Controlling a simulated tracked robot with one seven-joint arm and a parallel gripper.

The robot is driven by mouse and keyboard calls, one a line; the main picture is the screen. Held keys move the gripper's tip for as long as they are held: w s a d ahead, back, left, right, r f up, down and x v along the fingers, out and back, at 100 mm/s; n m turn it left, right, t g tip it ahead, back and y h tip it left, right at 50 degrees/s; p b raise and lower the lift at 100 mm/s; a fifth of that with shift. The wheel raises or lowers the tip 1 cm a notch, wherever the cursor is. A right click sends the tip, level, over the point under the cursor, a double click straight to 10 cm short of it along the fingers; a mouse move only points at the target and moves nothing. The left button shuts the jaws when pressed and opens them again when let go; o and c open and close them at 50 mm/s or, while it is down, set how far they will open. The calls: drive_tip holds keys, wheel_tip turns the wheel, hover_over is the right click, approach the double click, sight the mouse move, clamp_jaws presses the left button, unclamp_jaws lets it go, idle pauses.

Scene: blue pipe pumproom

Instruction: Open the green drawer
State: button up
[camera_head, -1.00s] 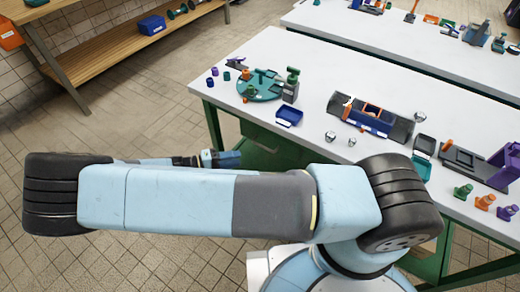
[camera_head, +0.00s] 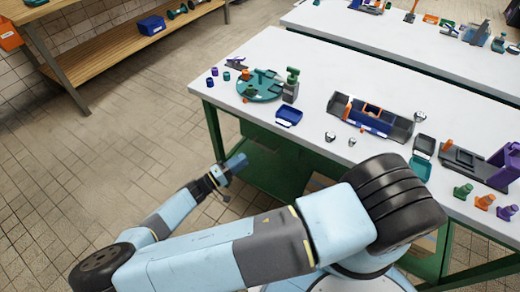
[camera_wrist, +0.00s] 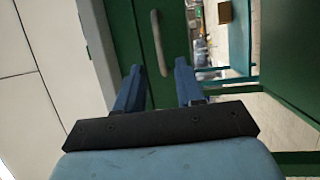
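The green drawer front (camera_wrist: 130,38) fills the upper middle of the wrist view. A grey, slightly curved bar handle (camera_wrist: 160,43) stands on it. My gripper (camera_wrist: 159,72) has two blue fingers spread apart with nothing between them, so it is open. In the picture the handle lies just above the gap between the fingertips; the remaining distance is hard to judge. In the head view my gripper (camera_head: 238,162) is left of the green drawer unit (camera_head: 275,168) under the white table. The handle cannot be made out there, and my arm hides the unit's lower right.
The white table (camera_head: 310,65) above carries a round green tray (camera_head: 260,90), a blue bin (camera_head: 289,116) and a grey-blue rack (camera_head: 370,118). A green table leg (camera_head: 214,132) stands close to my gripper. Tiled floor (camera_head: 110,140) at the left is clear.

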drive_tip(key=x, duration=0.8)
drive_tip(key=shift+d, duration=0.3)
drive_tip(key=shift+w, duration=0.15)
drive_tip(key=shift+c, duration=0.4)
clamp_jaws()
